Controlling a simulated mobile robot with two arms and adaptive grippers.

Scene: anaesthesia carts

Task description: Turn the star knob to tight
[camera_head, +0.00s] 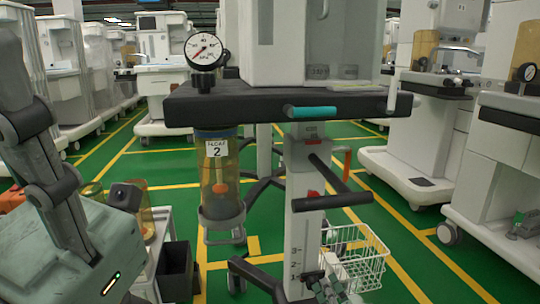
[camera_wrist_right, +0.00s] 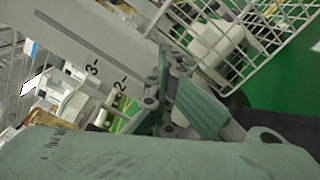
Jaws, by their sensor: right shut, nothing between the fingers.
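I cannot make out a star-shaped knob with certainty in either view. A white column (camera_head: 306,235) with a number scale stands under the cart's dark shelf, with a red mark (camera_head: 313,194) and a black bar handle (camera_head: 334,201) near its top. My right gripper (camera_head: 331,288) is at the bottom of the head view, in front of the column's foot. In the right wrist view its green-grey fingers (camera_wrist_right: 170,100) are shut and empty, beside the column (camera_wrist_right: 95,45). My left arm comes in from the left; its gripper is out of view.
A white wire basket (camera_head: 355,262) stands right of the column. A canister (camera_head: 219,180) labelled 2 hangs left of it, below a pressure gauge (camera_head: 204,51). A dark shelf (camera_head: 250,104) with a teal handle (camera_head: 312,111) overhangs. Green floor (camera_head: 420,255) is open at right.

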